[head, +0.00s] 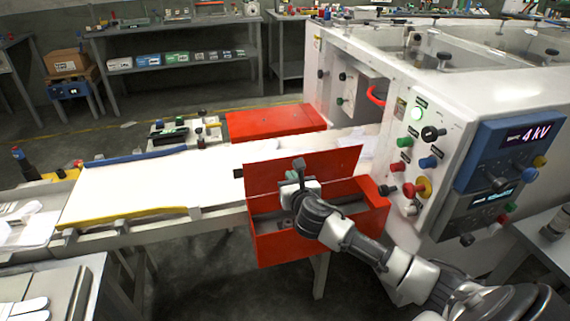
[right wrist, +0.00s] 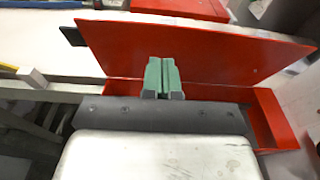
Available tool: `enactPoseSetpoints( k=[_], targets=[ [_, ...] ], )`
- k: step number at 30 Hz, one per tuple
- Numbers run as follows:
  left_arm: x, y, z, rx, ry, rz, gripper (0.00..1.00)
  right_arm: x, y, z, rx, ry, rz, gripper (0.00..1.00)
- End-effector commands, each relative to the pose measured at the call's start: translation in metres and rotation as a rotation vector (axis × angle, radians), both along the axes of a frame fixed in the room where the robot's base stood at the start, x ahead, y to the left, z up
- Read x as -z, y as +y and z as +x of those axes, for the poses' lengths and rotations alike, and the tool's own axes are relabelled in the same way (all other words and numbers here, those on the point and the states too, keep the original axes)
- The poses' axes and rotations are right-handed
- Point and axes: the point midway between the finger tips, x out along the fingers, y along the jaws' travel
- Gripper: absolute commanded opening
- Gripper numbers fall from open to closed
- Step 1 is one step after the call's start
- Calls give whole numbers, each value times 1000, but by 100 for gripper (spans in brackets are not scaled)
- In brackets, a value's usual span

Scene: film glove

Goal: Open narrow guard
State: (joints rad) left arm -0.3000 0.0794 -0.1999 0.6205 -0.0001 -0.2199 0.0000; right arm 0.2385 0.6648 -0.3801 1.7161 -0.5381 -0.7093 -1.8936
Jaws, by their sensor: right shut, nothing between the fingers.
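The near red guard (head: 277,241) sits at the near side of the conveyor, beside the white machine. Its flat red lid panel (head: 337,161) stands raised and tilted up, with the box below it open at the top. The panel also fills the upper middle of the right wrist view (right wrist: 215,52), with a dark tab at its left end. My right gripper (head: 298,172) is in front of the panel, over the open box. Its green fingers (right wrist: 162,76) are together and empty, close to the panel; I cannot tell if they touch it.
A second red cover (head: 275,121) lies flat across the conveyor. The white conveyor bed (head: 140,187) runs left. The machine's panel (head: 424,143) with knobs and a "4 kV" display stands at right. A grey table (head: 63,290) is at lower left.

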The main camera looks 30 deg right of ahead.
Motion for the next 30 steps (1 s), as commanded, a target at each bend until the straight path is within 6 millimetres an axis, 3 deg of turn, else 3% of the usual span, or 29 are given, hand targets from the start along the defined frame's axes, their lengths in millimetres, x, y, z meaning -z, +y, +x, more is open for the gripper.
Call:
enactPoseSetpoints(
  k=[6,12,26,30],
  targets=[
    [-1,0,0,0,1,0,43,0,-11,38,2,-1,3,0],
    [-2,0,0,0,1,0,43,-3,-16,57,0,0,2,0],
    [-3,0,-1,0,1,0,43,-4,-17,61,-1,1,3,0],
    [-16,0,-1,0,2,0,43,-10,-18,62,-1,17,6,0]
  ],
)
